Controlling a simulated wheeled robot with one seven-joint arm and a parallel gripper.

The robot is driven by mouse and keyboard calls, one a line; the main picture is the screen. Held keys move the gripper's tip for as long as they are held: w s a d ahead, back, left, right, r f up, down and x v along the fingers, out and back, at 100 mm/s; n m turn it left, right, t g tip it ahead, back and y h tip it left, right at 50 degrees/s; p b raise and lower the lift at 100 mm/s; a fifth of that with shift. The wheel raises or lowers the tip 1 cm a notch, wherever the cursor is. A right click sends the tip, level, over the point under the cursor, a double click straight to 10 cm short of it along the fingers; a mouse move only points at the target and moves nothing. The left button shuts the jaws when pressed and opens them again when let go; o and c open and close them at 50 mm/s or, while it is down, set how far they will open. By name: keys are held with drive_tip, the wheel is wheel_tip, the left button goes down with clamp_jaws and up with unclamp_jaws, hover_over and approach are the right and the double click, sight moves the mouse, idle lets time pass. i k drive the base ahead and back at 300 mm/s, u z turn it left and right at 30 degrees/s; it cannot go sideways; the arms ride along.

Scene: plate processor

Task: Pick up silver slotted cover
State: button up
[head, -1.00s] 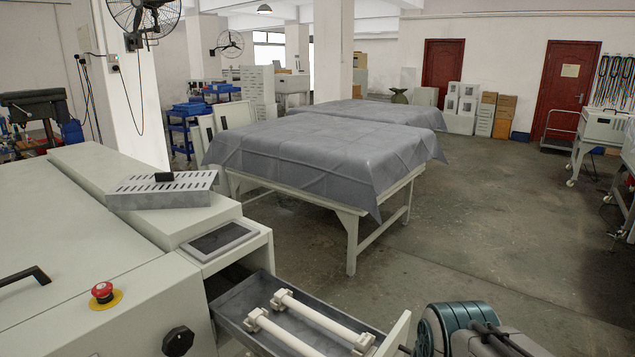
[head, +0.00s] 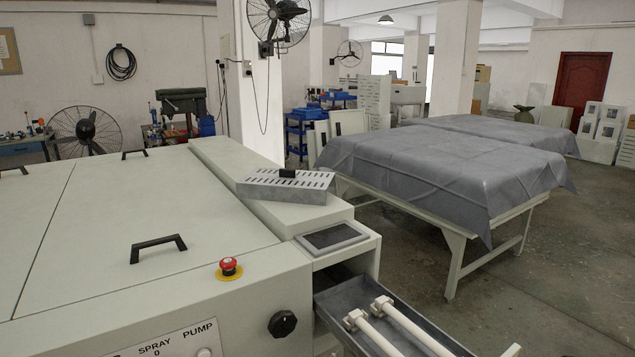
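The silver slotted cover (head: 265,190) lies on top of the raised end section of the plate processor (head: 150,215), near the middle of the head view. It is a flat grey box shape with rows of dark slots and a small black handle on top. It sits at an angle, close to the section's right edge. My gripper is not in view.
A dark screen panel (head: 333,237) sits in front of the cover. Below it, an open metal tray (head: 345,296) holds white rollers (head: 405,325). A red button (head: 229,266) and black handle (head: 158,247) stick up from the processor. A cloth-covered table (head: 450,165) stands behind right.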

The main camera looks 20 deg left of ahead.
sight(288, 181)
drive_tip(key=z, duration=0.45)
drive_tip(key=k, duration=0.6)
drive_tip(key=z, duration=1)
drive_tip(key=k, duration=0.75)
drive_tip(key=z, duration=0.3)
drive_tip(key=i, duration=1.25)
drive_tip(key=u, duration=0.6)
drive_tip(key=i, duration=1.55)
drive_tip(key=u, duration=0.6)
drive_tip(key=i, duration=1.65)
drive_tip(key=u, duration=0.85)
drive_tip(key=i, duration=1.75)
drive_tip(key=u, duration=1.6)
drive_tip(key=i, duration=0.85)
drive_tip(key=u, duration=0.9)
